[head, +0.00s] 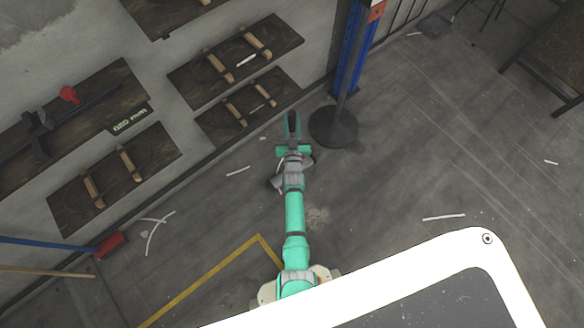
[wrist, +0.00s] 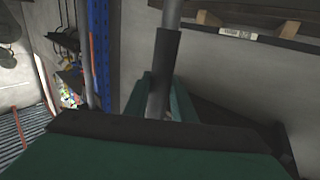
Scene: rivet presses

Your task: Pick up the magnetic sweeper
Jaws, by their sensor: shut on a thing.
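My gripper (head: 292,125) is at the end of my outstretched teal arm, over the floor near the wall. In the wrist view its teal fingers (wrist: 161,100) close on a grey pole with a black sleeve (wrist: 163,62), which I take to be the handle of the magnetic sweeper. The pole runs up and out of the picture at the top. In the head view the handle is hard to make out between the fingers. The sweeper's head cannot be told for sure in either view.
A post with a round black base (head: 333,128) stands close to the right of my gripper. Wooden wall boards with pegs (head: 250,108) are to the left. A red-headed broom (head: 108,246) lies lower left. Open floor (head: 430,150) extends to the right.

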